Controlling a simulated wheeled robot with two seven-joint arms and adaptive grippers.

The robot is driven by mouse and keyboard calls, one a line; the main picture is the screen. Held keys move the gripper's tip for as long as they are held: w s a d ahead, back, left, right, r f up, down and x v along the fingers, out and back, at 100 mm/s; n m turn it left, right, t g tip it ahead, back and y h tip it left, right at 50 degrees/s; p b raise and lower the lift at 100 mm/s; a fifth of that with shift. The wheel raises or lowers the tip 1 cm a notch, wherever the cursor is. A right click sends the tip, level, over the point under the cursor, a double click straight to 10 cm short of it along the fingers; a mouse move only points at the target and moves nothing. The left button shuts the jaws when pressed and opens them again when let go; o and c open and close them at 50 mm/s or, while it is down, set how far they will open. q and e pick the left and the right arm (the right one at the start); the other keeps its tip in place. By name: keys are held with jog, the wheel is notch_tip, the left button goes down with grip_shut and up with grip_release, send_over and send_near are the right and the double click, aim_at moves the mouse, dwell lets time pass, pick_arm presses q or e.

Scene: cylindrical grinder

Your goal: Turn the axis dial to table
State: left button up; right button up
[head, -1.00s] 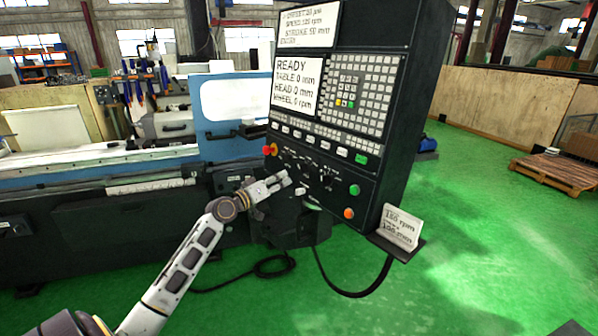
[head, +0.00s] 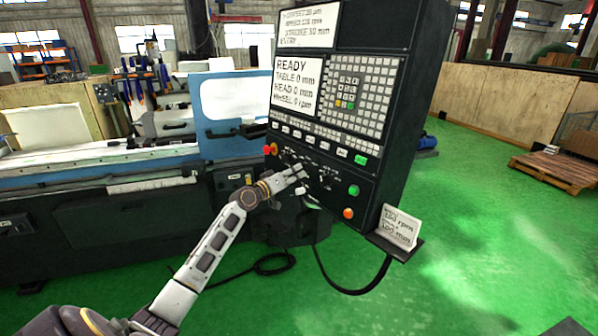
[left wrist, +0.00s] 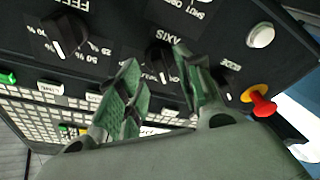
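The axis dial (left wrist: 161,70) is a dark knob with a white pointer line, below its AXIS label in the left wrist view. My left gripper (left wrist: 157,56) is open there, with one green-grey finger on each side of the dial; contact cannot be told. In the head view my left gripper (head: 302,171) is at the lower part of the dark control panel (head: 318,197) and hides some of its dials. The setting the axis dial points to is not clear. My right gripper is not in view.
The feed dial (left wrist: 63,40) and the mode dial (left wrist: 228,78) flank the axis dial. A red emergency button (left wrist: 263,104) and a white button (left wrist: 260,37) are close by. The screen (head: 296,84) reads READY, TABLE 0 mm. A card (head: 399,228) stands on a small shelf.

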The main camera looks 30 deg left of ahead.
aim_at(304, 169)
pick_arm(q)
jog(key=shift+w+d, duration=0.15)
jog(key=shift+w, duration=0.55)
jog(key=shift+w+d, duration=0.1)
jog(key=shift+w, duration=0.6)
grip_shut()
